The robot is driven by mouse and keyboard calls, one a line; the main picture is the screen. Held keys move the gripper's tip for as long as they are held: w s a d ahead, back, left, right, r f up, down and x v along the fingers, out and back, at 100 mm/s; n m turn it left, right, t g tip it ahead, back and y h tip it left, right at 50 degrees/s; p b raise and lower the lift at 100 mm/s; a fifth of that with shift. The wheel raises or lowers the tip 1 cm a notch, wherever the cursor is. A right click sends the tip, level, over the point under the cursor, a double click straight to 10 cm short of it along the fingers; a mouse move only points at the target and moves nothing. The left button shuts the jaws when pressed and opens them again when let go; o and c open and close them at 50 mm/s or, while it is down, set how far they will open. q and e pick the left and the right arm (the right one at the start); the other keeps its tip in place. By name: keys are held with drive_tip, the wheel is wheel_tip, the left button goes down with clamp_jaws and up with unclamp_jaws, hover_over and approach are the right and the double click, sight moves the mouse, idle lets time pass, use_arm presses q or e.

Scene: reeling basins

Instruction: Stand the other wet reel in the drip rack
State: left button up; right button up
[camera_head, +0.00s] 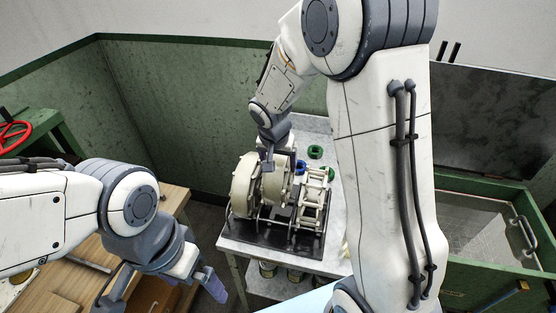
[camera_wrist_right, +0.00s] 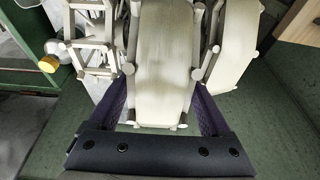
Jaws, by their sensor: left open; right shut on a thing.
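A wet reel wound with pale thread (camera_head: 281,184) is held in my right gripper (camera_head: 268,163). In the right wrist view this reel (camera_wrist_right: 164,55) lies between the two fingers of the gripper (camera_wrist_right: 165,95). It is upright at the dark drip rack (camera_head: 264,237), between another wound reel (camera_head: 243,186) and a bare-framed reel (camera_head: 314,192). I cannot tell whether its underside rests on the rack. The second wound reel also shows in the right wrist view (camera_wrist_right: 236,45), and the bare frame too (camera_wrist_right: 90,50). My left gripper (camera_head: 207,283) is open and empty, away from the rack.
The rack stands on a grey marble-topped table (camera_head: 238,249). Blue (camera_head: 300,167) and green (camera_head: 315,152) small items lie behind the reels. A wooden bench (camera_head: 172,199) is at left, a green basin (camera_head: 485,205) at right. My right arm hides part of the table.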

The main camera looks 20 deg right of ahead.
drive_tip(key=shift+f+b, duration=3)
drive_tip(key=shift+f, duration=0.45)
drive_tip(key=o, duration=1.4)
drive_tip(key=shift+c, duration=0.2)
drive_tip(key=v, duration=1)
drive_tip(key=shift+r+b, duration=0.3)
drive_tip(key=shift+b, duration=0.1)
drive_tip(key=shift+f, duration=0.1)
